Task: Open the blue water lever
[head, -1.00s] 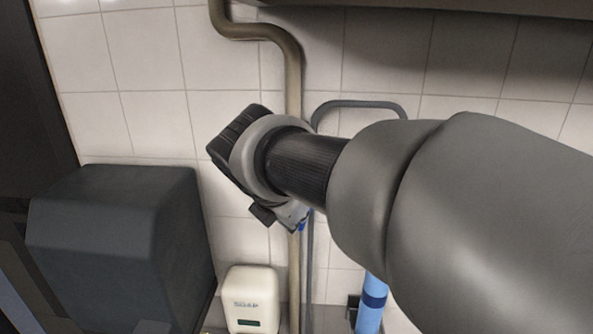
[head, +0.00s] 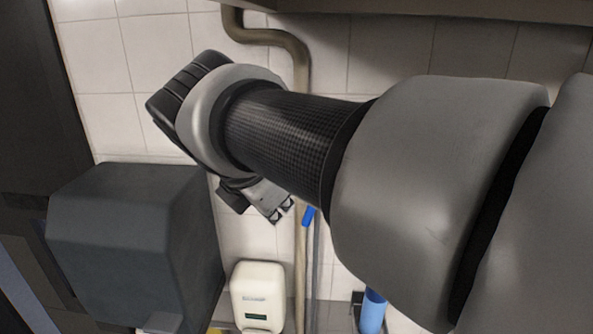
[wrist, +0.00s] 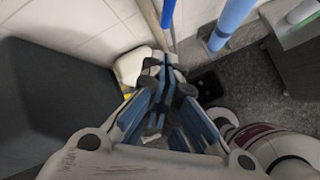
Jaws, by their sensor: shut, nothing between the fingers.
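The blue water lever (head: 308,215) is a small blue handle on a tan vertical pipe (head: 301,262) by the tiled wall. My gripper (head: 280,210) is just left of the lever in the head view, its fingers shut and empty. In the wrist view my gripper (wrist: 163,65) points toward the wall, and a blue bar (wrist: 168,12), apparently the lever, shows just beyond the fingertips beside the pipe (wrist: 152,22). I cannot tell whether the fingers touch it. My arm hides part of the pipe in the head view.
A dark grey box (head: 135,240) stands at the left, with a cream soap dispenser (head: 258,297) beside it. A light blue cylinder (head: 372,311) is on the wall right of the pipe. Round containers (wrist: 275,150) stand low at the right in the wrist view.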

